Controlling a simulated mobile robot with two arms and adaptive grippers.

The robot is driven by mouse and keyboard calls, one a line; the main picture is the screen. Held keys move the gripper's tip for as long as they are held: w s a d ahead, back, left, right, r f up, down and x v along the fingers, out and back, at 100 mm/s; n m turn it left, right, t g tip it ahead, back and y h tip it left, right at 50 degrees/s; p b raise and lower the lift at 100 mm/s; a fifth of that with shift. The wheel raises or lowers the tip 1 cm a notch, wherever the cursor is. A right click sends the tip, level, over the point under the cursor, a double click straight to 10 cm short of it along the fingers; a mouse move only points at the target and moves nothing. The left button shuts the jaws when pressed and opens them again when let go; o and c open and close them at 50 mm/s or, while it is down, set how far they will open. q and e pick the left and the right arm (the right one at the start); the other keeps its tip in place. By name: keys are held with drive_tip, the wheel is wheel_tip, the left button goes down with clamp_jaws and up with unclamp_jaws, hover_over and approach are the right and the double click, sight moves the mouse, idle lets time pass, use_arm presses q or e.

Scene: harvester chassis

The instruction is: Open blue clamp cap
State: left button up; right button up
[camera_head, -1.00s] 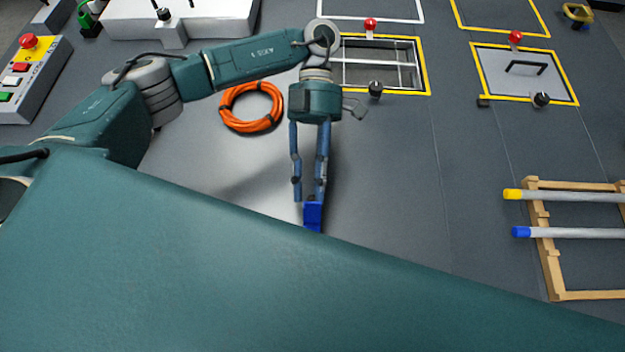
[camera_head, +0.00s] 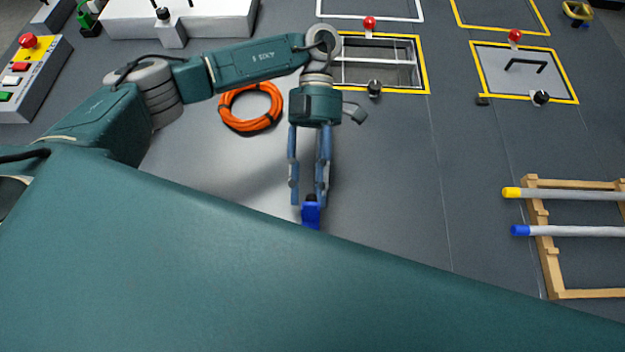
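The blue clamp cap (camera_head: 311,215) shows as a small bright blue piece with a darker top, just above the edge of a large teal surface that hides what lies below it. My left gripper (camera_head: 308,203) points down at it from above. Its two blue fingers stand apart, one on the left of the cap and one along its right side. A small gap shows between the left fingertip and the cap. The right finger overlaps or touches the cap; I cannot tell which. My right gripper is not in view.
An orange cable coil (camera_head: 251,107) lies left of my gripper. A yellow-edged open hatch (camera_head: 427,66) is behind it, and a closed hatch (camera_head: 500,82) is farther right. A wooden rack (camera_head: 546,262) holds capped tubes at right. The grey deck between is clear.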

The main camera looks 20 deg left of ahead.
use_arm(q)
drive_tip(key=v, duration=1.2)
idle(0.4)
